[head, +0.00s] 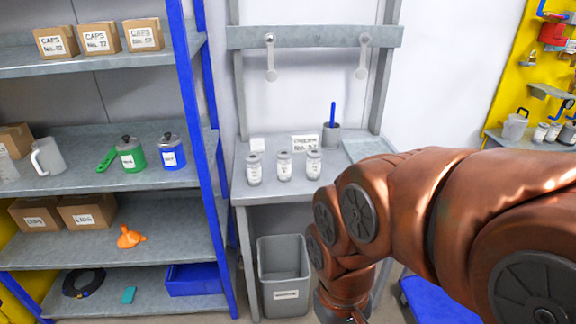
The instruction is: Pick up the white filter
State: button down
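I cannot pick out a white filter with certainty. A small white square piece (257,144) lies at the back left of the grey workbench (262,200), behind the jars, and may be the filter. A white lettered card (305,143) stands to its right. My copper-coloured arm reaches from the right edge down to the bottom middle, in front of the workbench's right side. Its end runs out of the picture at the bottom, so the gripper's fingers do not show.
Three labelled jars (284,167) stand in a row on the workbench. A grey cup (331,136) holds a blue-handled tool. A grey bin (284,277) stands below. A loaded shelf with a blue post (201,130) is at the left. A blue object (432,300) lies low right.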

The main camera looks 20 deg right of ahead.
aim_at(283, 157)
jog(key=u, duration=0.05)
jog(key=k, duration=0.5)
jog(key=u, duration=0.2)
jog(key=i, duration=0.95)
jog(key=u, duration=0.5)
